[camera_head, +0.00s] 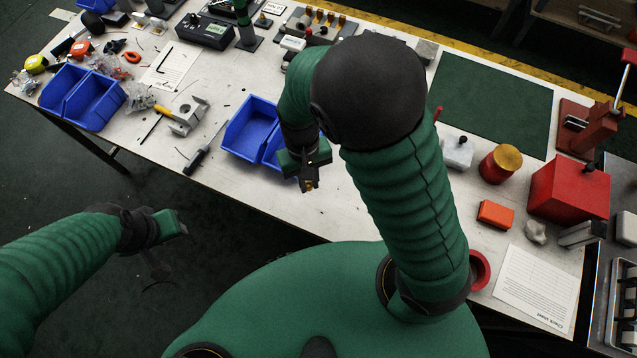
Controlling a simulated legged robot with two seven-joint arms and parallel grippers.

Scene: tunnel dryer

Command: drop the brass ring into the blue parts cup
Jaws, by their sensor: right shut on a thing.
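My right gripper (310,181) points down near the front edge of the table and is shut on a small brass-coloured thing (309,188), which looks like the brass ring. Most of the ring is hidden between the fingers. A blue container with two compartments (240,153), seemingly the blue parts cup, stands just left of the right gripper; my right arm hides its right part. A second, similar pair of blue bins (93,127) stands at the far left. My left gripper (180,228) is off the table's front edge, over the floor; its jaw opening is unclear.
A screwdriver (197,160) and a grey metal bracket (188,112) lie left of the middle container. Right of my arm are a red box (566,188), an orange block (495,214), a red can (498,168) and a paper sheet (535,286). A green mat (492,100) lies behind.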

